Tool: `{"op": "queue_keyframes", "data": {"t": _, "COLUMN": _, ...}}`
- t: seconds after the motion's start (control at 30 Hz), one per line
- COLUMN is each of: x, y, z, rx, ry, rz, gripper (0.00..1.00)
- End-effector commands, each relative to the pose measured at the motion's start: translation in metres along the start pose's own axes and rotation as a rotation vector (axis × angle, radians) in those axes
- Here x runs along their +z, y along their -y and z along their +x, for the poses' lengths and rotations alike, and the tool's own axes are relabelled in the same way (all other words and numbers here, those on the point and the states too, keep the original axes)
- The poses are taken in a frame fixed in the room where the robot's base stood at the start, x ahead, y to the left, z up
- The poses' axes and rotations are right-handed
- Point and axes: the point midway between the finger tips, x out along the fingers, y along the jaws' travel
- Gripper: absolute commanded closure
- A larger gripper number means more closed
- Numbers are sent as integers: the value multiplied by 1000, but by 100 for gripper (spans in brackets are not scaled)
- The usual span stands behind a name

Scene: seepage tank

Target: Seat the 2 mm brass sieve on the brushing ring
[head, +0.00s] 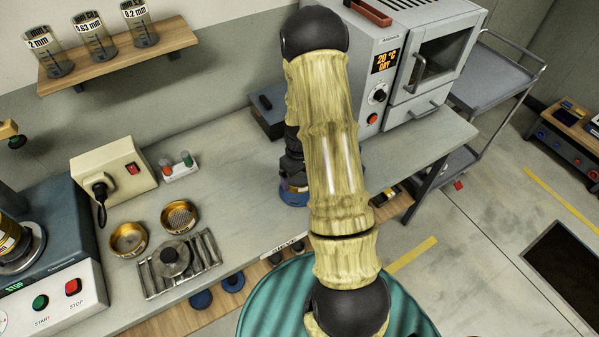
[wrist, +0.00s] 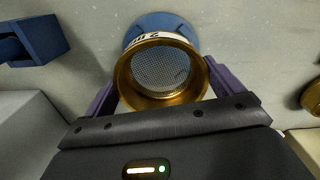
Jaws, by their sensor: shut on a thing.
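The brass sieve (wrist: 163,101) is between the two purple fingers of my gripper (wrist: 160,82), which is shut on it, in the wrist view. Its mesh faces the camera, and a white label with dark print shows on its far side. A blue round ring (wrist: 158,21) shows just beyond and below the sieve. I cannot tell whether the sieve touches it. In the head view the blue ring (head: 294,197) is on the bench beside my arm, partly covered. My arm hides the held sieve and most of the gripper there.
Two other brass sieves (head: 128,239) (head: 180,216) stand on the bench to the left, near a slatted metal rack (head: 205,255). A dark blue box (head: 266,118) is behind the ring. The oven (head: 385,65) stands at the right. Bare bench lies left of the ring.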

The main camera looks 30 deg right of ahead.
Motion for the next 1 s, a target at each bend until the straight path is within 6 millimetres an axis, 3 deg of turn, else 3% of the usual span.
{"op": "queue_keyframes", "data": {"t": 0.23, "x": 0, "y": 0, "z": 19, "rx": 0, "ry": -1, "rz": 0, "gripper": 34}}
{"op": "queue_keyframes", "data": {"t": 1.0, "x": 1, "y": 1, "z": 20, "rx": 0, "ry": -1, "rz": -1, "gripper": 34}}
